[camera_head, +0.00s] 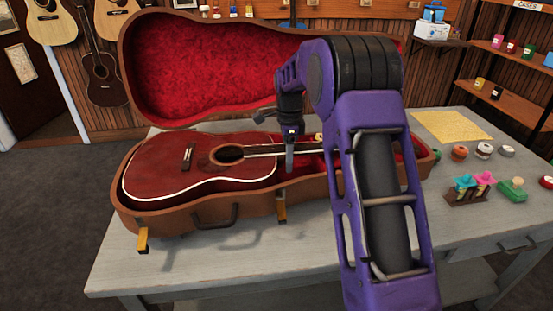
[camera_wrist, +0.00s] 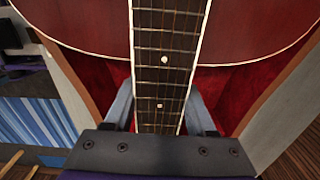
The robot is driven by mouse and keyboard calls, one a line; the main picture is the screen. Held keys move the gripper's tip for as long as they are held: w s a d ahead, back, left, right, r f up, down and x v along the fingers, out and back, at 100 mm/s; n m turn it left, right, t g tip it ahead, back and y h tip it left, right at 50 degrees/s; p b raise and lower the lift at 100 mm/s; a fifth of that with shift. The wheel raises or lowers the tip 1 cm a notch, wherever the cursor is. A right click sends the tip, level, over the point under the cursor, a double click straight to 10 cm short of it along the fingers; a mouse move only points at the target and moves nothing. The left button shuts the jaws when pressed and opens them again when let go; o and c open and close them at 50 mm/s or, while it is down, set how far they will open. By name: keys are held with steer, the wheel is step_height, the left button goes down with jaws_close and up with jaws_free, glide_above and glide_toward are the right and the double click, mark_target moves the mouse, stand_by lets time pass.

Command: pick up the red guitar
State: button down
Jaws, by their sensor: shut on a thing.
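The red guitar (camera_head: 178,172) lies face up in an open brown case (camera_head: 160,212) with red lining on the grey table. Its body is at the left and its neck runs right, partly hidden by my arm. My gripper (camera_head: 289,150) reaches down to the neck just past the body. In the wrist view, my gripper's fingers (camera_wrist: 160,108) stand on both sides of the fretted neck (camera_wrist: 165,60) and are shut on it. The guitar body (camera_wrist: 85,25) shows beyond. The guitar still appears to sit within the case. The headstock is hidden.
The case lid (camera_head: 205,75) stands open behind the guitar. To the right on the table (camera_head: 330,250) are a yellow sheet (camera_head: 450,125), a green stamp-like item (camera_head: 512,188), small colourful figures on a stand (camera_head: 472,188) and several small round items.

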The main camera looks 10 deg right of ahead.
step_height(320, 180, up, 10)
steer(key=shift+r+p, duration=0.15)
steer(key=shift+p, duration=0.6)
steer(key=c, duration=0.7)
jaws_free()
steer(key=shift+c, duration=0.2)
jaws_close()
